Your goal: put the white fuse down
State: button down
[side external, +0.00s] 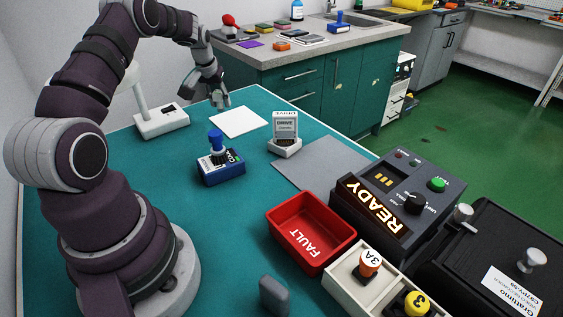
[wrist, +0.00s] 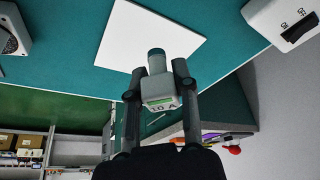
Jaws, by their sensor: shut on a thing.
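My gripper (wrist: 158,78) is shut on the white fuse (wrist: 160,94), which has a grey end and a label reading "10 A". The fuse sits between the two dark fingers in the wrist view. A white square pad (wrist: 150,35) lies on the teal table beyond the fuse's grey end. In the side view my gripper (side external: 218,100) is at the far edge of the table, just behind and left of the white pad (side external: 238,122). The fuse cannot be made out clearly there.
A white switch box (side external: 162,122) stands left of the pad; it also shows in the wrist view (wrist: 285,18). A blue block with a knob (side external: 220,167) and a DRIVE unit (side external: 285,128) stand nearer. A red FAULT bin (side external: 311,230) and READY console (side external: 400,200) are further right.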

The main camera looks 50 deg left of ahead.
aim_at(226, 127)
notch_tip(226, 127, down, 6)
jog(key=shift+r, duration=0.15)
jog(key=c, duration=0.9)
grip_release()
jog(key=v, duration=1.2)
jog(key=d+r+m+t+h, duration=0.1)
jog(key=d+r+m, duration=0.1)
jog(key=d+r, duration=0.35)
jog(key=d+r+m+t, duration=0.1)
jog(key=d+r+m, duration=0.15)
jog(key=d, duration=0.65)
jog(key=s+d+m, duration=0.1)
jog(key=s+d, duration=0.2)
jog(key=s+d+m+h, duration=0.1)
jog(key=s+d+m, duration=0.1)
jog(key=s+d, duration=0.1)
jog(key=s+d+m+h, duration=0.1)
jog(key=s+d, duration=0.3)
jog(key=d, duration=0.1)
jog(key=shift+d+r+m, duration=0.2)
jog(key=shift+r+m, duration=0.05)
